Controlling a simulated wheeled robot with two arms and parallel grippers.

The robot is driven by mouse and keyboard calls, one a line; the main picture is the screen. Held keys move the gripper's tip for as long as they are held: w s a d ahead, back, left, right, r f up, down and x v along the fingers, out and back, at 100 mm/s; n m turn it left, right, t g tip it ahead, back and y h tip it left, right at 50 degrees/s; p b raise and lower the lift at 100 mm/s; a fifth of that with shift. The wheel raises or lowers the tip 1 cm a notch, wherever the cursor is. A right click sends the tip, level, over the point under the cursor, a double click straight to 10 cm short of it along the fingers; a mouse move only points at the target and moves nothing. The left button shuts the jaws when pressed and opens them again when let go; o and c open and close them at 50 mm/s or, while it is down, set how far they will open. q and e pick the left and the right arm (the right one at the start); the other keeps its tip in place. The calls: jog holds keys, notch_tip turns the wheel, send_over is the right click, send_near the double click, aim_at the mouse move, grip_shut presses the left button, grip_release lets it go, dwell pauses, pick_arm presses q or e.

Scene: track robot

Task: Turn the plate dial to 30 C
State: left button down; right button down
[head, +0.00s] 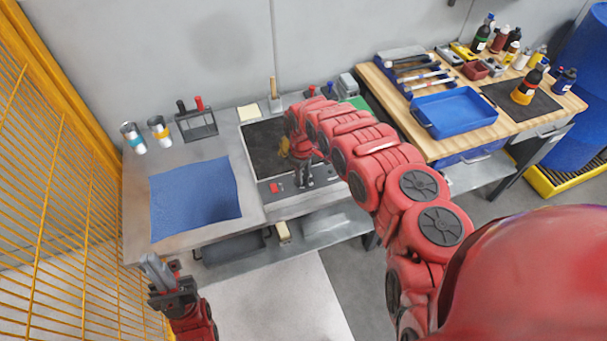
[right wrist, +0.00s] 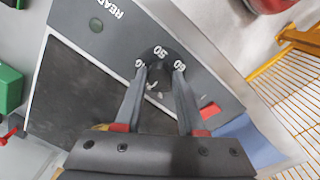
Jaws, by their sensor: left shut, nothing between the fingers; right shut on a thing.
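The plate unit has a dark square plate (head: 262,148) and a grey front panel (head: 288,193). My right gripper (head: 304,184) reaches down to this panel, and its arm hides part of the unit. In the right wrist view my right gripper (right wrist: 159,82) is shut on the dark plate dial (right wrist: 160,71). The numbers 50 and 60 show beside the dial; another number is partly covered by a finger. The dial's pointer cannot be read clearly. My left gripper (head: 157,268) is shut and empty, in front of the bench's left end.
A red switch (right wrist: 209,109) lies close to the right gripper's finger, and a green lamp (right wrist: 96,25) is on the panel. A blue mat (head: 195,198) lies left of the unit. A yellow mesh fence (head: 55,200) stands at the left, near my left gripper.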

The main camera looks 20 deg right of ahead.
jog(key=c, duration=0.5)
grip_release()
jog(key=shift+r, duration=0.1)
notch_tip(320, 180, up, 8)
jog(key=shift+a+r+b, duration=0.1)
jog(key=shift+a+b, duration=0.05)
jog(key=shift+b, duration=0.85)
jog(key=r+p, duration=0.2)
jog(key=r, duration=0.1)
jog(key=r+p, duration=0.2)
jog(key=r, duration=0.1)
jog(key=r+p, duration=0.2)
jog(key=r, duration=0.1)
jog(key=shift+s+a+p, duration=0.2)
jog(key=shift+a+p, duration=0.05)
jog(key=shift+p, duration=0.15)
